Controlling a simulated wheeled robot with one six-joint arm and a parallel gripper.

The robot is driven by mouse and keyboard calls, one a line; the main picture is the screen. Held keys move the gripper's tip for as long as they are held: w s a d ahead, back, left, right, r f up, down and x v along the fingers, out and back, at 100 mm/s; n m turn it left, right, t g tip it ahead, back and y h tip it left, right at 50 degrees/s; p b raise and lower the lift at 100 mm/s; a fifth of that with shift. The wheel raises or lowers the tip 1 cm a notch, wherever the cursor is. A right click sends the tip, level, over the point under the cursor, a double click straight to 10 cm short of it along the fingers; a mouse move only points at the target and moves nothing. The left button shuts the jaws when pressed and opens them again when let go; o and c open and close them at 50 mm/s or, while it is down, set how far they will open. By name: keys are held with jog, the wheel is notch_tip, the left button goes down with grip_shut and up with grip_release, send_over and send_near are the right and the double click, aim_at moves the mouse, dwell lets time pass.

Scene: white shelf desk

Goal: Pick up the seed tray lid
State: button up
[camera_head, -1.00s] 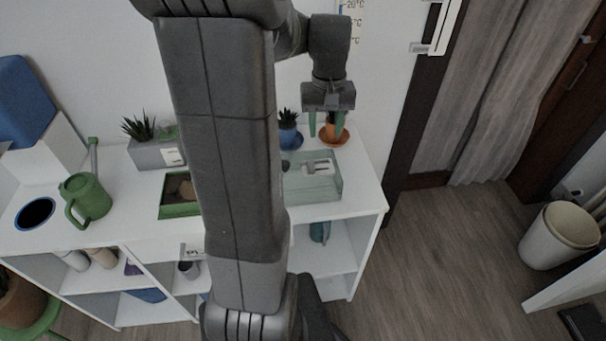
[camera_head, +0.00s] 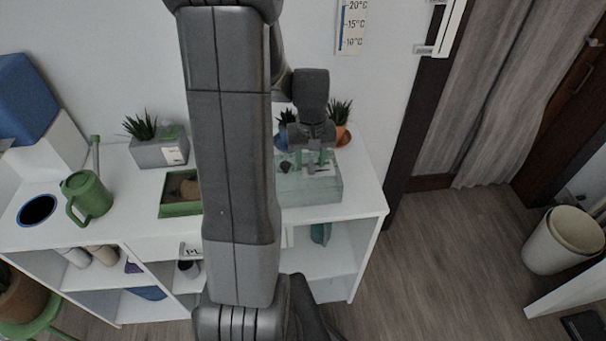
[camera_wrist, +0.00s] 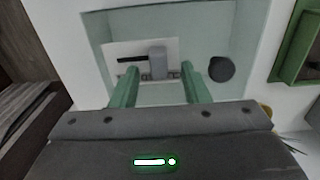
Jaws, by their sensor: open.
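The seed tray lid (camera_head: 308,192) appears to be the clear, pale-green box-shaped cover on the right of the white desk top. In the wrist view the lid (camera_wrist: 185,20) fills the middle, with a grey upright block (camera_wrist: 158,62), perhaps its handle, and a dark round piece (camera_wrist: 221,69). My gripper (camera_head: 322,160) is over the lid, fingers pointing down. In the wrist view my gripper (camera_wrist: 160,82) is open, its green fingers on either side of the grey block. I cannot tell whether they touch it.
A green tray with brown contents (camera_head: 181,208) stands left of the lid, partly behind my arm. A blue pot (camera_head: 284,142) and an orange pot with a plant (camera_head: 341,135) stand behind. A green watering can (camera_head: 88,194) and grey planter (camera_head: 158,153) are further left.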

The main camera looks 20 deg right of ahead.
jog(key=shift+c, duration=0.4)
grip_shut()
